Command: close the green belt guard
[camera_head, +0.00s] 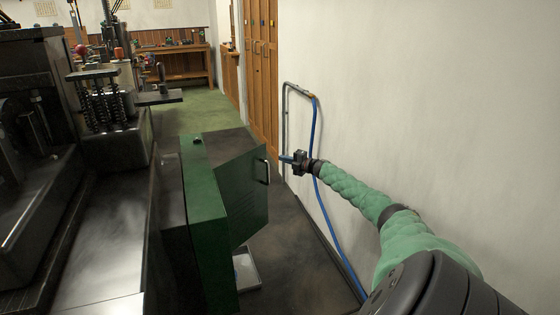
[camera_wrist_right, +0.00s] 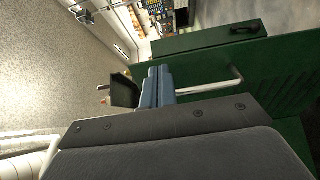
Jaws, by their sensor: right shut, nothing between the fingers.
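The green belt guard (camera_head: 247,198) stands beside the dark machine in the head view, with a vertical silver handle (camera_head: 263,172) on its right-hand face. The guard looks swung outward, but I cannot tell its exact angle. In the wrist view, its green face (camera_wrist_right: 285,75) and handle (camera_wrist_right: 215,86) fill the right side. My right gripper (camera_head: 286,158) is just right of the handle, shut and empty. In the wrist view, its blue-grey fingers (camera_wrist_right: 157,82) are close beside the handle; I cannot tell whether they touch it. My left gripper is out of view.
The dark machine (camera_head: 100,240) fills the left side. A pale wall (camera_head: 400,90) with a blue hose (camera_head: 322,205) stands close on the right. A tray (camera_head: 246,270) lies on the floor by the guard. Some dark floor (camera_head: 295,250) is clear between guard and wall.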

